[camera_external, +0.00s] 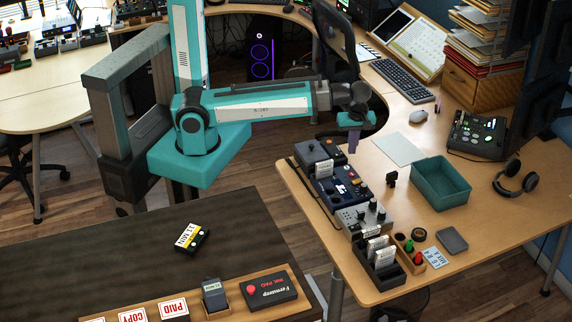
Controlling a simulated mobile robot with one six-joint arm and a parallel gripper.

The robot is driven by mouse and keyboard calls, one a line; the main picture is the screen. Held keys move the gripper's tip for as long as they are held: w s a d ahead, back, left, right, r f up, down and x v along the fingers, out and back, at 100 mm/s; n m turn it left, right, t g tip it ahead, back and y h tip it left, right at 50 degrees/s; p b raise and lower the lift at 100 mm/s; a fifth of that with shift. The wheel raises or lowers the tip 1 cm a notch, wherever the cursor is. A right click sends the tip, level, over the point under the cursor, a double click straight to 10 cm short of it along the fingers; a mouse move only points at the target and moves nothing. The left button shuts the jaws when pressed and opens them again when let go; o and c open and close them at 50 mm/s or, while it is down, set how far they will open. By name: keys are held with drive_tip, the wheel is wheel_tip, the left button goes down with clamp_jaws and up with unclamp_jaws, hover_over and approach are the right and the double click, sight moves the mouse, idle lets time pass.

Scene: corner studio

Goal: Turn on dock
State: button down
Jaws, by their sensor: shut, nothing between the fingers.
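My gripper (353,146) points down above the wooden desk, close beside the row of devices. Its fingers are together with nothing between them. The row has a dark box (309,155) at the back, a dark blue unit (345,188) with pale marks in the middle, and a grey unit with knobs (365,217) in front. The gripper appears near the right side of the dark box. I cannot tell which of these is the dock, nor read any switch or light on them. Whether the fingers touch anything is unclear.
A teal tray (440,197), a pale sheet (399,149), a small black item (391,179) and headphones (515,178) lie right of the row. A black rack of cards (390,272) stands at the front. A control panel (476,136) sits farther right.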

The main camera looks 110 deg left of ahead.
drive_tip(key=s+a+r+n+g+y, duration=0.1)
drive_tip(key=s+a+r, duration=0.3)
drive_tip(key=a, duration=0.4)
drive_tip(key=shift+s+r+n+b, duration=0.25)
drive_tip(key=shift+s+n+b, duration=0.25)
drive_tip(key=shift+n, duration=0.4)
drive_tip(key=shift+s+f, duration=0.1)
drive_tip(key=shift+f, duration=0.1)
drive_tip(key=p, duration=0.3)
hover_over(342, 152)
drive_tip(key=d, duration=0.1)
drive_tip(key=shift+d+f, duration=0.2)
drive_tip(key=shift+f, duration=4.55)
drive_tip(key=shift+w+a+f+p, duration=0.15)
drive_tip(key=shift+f+p, duration=0.1)
drive_tip(key=shift+f, duration=0.7)
drive_tip(key=shift+w+f+p, duration=0.1)
drive_tip(key=shift+f+p, duration=0.15)
drive_tip(key=shift+f, duration=0.65)
drive_tip(key=shift+w+f, duration=0.1)
